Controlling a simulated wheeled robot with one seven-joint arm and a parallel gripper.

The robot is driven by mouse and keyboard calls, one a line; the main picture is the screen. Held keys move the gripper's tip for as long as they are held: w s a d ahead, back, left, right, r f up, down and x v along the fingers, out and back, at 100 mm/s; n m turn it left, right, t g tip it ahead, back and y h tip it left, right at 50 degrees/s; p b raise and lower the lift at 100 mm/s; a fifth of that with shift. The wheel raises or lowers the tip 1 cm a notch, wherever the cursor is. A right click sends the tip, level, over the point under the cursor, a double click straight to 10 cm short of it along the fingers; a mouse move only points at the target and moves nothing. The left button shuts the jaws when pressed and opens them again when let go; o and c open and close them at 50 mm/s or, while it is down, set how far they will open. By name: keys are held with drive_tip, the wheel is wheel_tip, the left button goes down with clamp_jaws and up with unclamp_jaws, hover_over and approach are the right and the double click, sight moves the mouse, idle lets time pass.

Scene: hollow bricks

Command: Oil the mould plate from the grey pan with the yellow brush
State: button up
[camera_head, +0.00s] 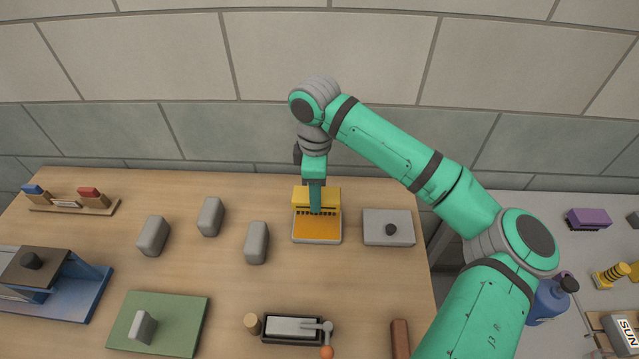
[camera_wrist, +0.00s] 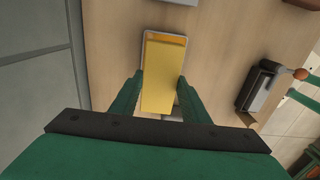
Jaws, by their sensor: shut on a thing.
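My gripper (camera_head: 316,196) is shut on the yellow brush (camera_head: 330,195), which also shows between the fingers in the wrist view (camera_wrist: 162,75). The brush is at the back part of the grey pan (camera_head: 316,242), bristles downward. The pan holds an orange layer, and its rim also shows in the wrist view (camera_wrist: 146,40). I cannot tell whether the bristles touch the orange layer. A grey metal plate in a dark frame (camera_head: 290,327), which looks like the mould plate, lies at the front middle, with a wooden knob and an orange-tipped lever.
Several grey blocks (camera_head: 256,242) stand to the left. A green mat (camera_head: 182,308) with a grey block and a blue press (camera_head: 70,285) are at the front left. A brown bar (camera_head: 400,338) lies front right.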

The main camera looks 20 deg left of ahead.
drive_tip(key=shift+w+f, duration=0.1)
drive_tip(key=shift+f, duration=0.2)
drive_tip(key=f, duration=0.2)
drive_tip(key=s+f, duration=0.1)
drive_tip(key=shift+d+f, duration=0.1)
drive_tip(key=shift+d, duration=0.2)
drive_tip(key=shift+w+a+f, duration=0.1)
drive_tip(key=shift+w+f, duration=0.05)
drive_tip(key=shift+f, duration=0.8)
drive_tip(key=shift+f, duration=0.55)
idle(1.1)
drive_tip(key=shift+r, duration=3.55)
